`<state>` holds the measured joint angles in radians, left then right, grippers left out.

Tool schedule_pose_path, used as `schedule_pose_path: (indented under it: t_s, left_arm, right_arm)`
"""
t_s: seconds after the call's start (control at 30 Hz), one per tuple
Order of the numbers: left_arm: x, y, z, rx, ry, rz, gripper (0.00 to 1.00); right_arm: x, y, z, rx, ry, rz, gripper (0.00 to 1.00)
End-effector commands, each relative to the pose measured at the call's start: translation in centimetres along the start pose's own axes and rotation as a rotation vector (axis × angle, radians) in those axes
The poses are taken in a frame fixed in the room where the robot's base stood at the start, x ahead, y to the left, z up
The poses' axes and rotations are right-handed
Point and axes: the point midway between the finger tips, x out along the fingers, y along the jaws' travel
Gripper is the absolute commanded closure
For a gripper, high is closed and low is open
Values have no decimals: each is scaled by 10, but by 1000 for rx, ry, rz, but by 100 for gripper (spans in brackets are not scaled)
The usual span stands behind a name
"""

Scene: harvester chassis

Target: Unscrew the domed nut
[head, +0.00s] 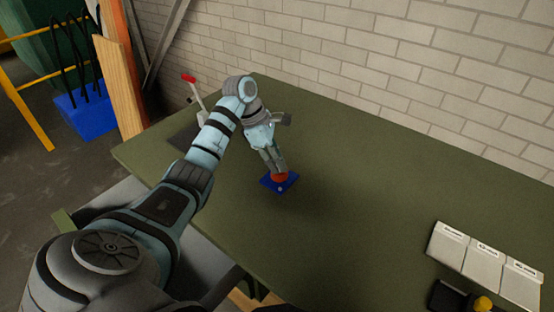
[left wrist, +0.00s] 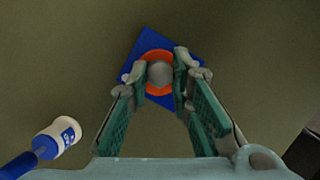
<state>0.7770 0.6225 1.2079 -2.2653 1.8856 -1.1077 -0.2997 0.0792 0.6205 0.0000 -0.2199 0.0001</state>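The domed nut (left wrist: 160,74) is a grey rounded cap in the middle of an orange-red round piece (left wrist: 155,54). That piece sits on a blue square plate (left wrist: 141,45), which also shows on the green table in the head view (head: 267,181). My left gripper (left wrist: 160,72) points down over the plate. Its two fingertips lie one on each side of the nut and appear to touch it. In the head view, the left gripper (head: 279,171) hides the nut. My right gripper is in neither view.
The green table (head: 370,190) is clear right of the plate. Pale labelled bins (head: 485,262) stand at the lower right, near a yellow knob (head: 483,303). A red-tipped lever (head: 189,78) stands at the far left edge. A white-and-blue cylinder (left wrist: 58,134) shows in the wrist view.

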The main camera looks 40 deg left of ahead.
Motion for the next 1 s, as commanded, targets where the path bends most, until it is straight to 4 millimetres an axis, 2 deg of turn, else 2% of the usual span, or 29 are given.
schedule_pose_path:
  t_s: [0.07, 0.1, 0.13, 0.17, 0.87, 1.0]
  left_arm:
    - [0, 0, 0, 0, 0, -1, 100]
    - [0, 0, 0, 0, 0, -2, 74]
    - [0, 0, 0, 0, 0, -2, 69]
    - [0, 0, 0, 0, 0, -2, 69]
    - [2, 0, 5, 0, 0, -2, 69]
    - [2, 0, 5, 0, 0, -1, 91]
  right_arm:
    - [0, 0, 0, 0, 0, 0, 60]
    - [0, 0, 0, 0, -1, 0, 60]
    - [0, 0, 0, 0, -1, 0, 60]
    - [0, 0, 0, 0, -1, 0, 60]
    - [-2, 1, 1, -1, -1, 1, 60]
    - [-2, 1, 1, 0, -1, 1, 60]
